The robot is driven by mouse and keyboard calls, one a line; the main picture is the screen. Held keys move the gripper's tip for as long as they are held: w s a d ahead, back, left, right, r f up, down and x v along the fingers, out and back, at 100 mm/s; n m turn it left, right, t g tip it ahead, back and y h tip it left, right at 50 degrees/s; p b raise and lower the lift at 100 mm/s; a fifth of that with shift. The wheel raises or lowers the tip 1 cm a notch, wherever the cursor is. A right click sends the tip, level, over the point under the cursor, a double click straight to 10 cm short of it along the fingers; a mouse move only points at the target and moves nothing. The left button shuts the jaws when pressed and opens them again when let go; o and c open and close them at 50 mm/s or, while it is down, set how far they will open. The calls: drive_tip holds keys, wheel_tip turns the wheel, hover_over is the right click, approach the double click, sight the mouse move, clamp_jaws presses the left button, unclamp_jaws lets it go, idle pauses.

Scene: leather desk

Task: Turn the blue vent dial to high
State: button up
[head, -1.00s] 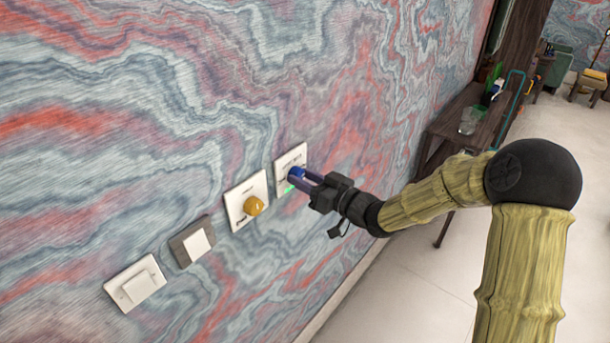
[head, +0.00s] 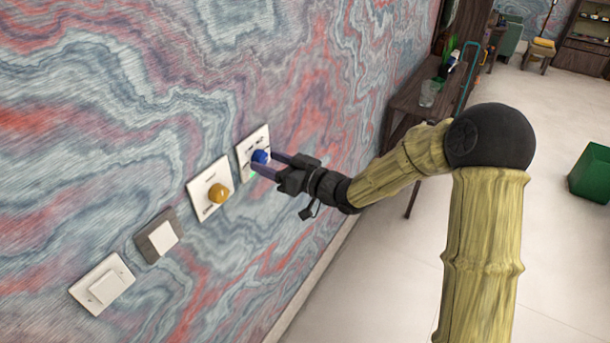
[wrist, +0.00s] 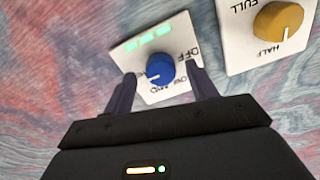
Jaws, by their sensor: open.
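The blue vent dial (head: 261,156) sits on a white wall plate (head: 247,145). In the wrist view the dial (wrist: 160,70) lies between the two fingers of my gripper (wrist: 163,90), with a gap on each side. The gripper (head: 269,163) is open in front of the plate and holds nothing. A small white mark on the dial faces lower left in the wrist view. Green bars (wrist: 148,40) are lit on the plate.
A plate with a yellow dial (head: 218,193) is close on the left, labelled FULL and HALF. Two wall switches (head: 105,287) (head: 163,237) are farther left. A dark wooden table (head: 410,103) with a glass stands beyond my arm. The floor to the right is mostly clear.

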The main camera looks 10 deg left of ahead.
drive_tip(key=b+v, duration=0.2)
drive_tip(key=v, duration=1.4)
drive_tip(key=shift+s+d, duration=0.2)
drive_tip(key=shift+d, duration=0.15)
drive_tip(key=shift+f, duration=0.1)
drive_tip(key=w+d+f+m+t+h, duration=0.2)
drive_tip(key=d+f+m+h, duration=0.45)
drive_tip(key=d+h, duration=0.55)
drive_tip(key=s+d+f+m+g+h+p, duration=0.1)
drive_tip(key=s+d+m+g+h, duration=0.1)
drive_tip(key=s, duration=0.5)
drive_tip(key=s+d+f+m+g+h, duration=0.1)
drive_tip(key=s+d+m+g+h, duration=0.1)
drive_tip(key=s, duration=0.6)
drive_tip(key=shift+s+d+g+h+p, duration=0.35)
drive_tip(key=shift+d+g, duration=0.35)
drive_tip(key=shift+g, duration=0.4)
